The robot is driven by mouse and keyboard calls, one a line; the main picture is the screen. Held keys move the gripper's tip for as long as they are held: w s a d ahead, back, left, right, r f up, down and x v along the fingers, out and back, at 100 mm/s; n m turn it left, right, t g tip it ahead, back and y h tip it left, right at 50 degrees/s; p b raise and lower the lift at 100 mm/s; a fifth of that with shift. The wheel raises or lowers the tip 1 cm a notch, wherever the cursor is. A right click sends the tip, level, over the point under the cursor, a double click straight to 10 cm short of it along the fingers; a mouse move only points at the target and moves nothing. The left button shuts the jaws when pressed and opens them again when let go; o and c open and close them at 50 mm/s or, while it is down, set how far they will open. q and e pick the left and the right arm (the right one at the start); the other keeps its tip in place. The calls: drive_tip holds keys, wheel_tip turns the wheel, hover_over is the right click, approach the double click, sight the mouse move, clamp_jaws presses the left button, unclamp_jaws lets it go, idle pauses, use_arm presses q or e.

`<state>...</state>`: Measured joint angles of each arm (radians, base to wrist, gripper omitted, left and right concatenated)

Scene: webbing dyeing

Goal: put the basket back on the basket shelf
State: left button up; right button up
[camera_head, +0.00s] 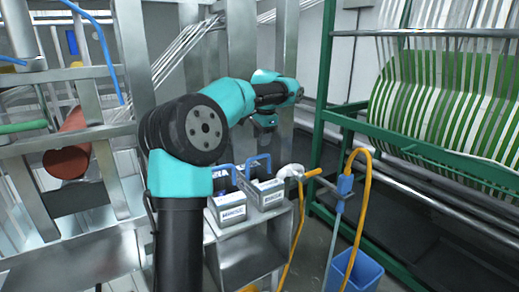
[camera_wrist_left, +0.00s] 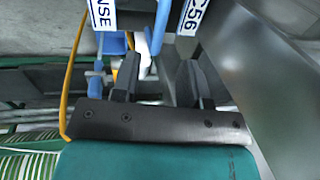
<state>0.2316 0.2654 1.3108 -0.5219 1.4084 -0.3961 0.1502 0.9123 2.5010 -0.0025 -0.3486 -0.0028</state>
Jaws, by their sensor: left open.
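Two grey baskets with white labels and blue handles stand side by side on a steel shelf (camera_head: 245,250) in the head view: a left basket (camera_head: 229,209) and a right basket (camera_head: 266,193). My left gripper (camera_head: 266,132) is above them, pointing down, with its fingertips small and hard to make out. In the left wrist view my left gripper (camera_wrist_left: 165,68) has its two dark fingers apart. A blue handle (camera_wrist_left: 160,22) shows beyond and between the fingertips; I cannot tell whether they touch it. Parts of two labels show near the top. My right gripper is not in view.
A yellow hose (camera_head: 359,200) and a blue bucket (camera_head: 358,270) are right of the shelf. A green frame (camera_head: 325,95) with a striped webbing drum (camera_head: 445,100) stands further right. Steel posts and rollers (camera_head: 70,145) fill the left side.

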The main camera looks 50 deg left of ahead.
use_arm(q)
drive_tip(key=shift+s+d+r, duration=0.1)
drive_tip(key=shift+d+r, duration=0.05)
drive_tip(key=shift+r, duration=0.65)
drive_tip(key=shift+d+r, duration=0.15)
drive_tip(key=shift+r, duration=0.65)
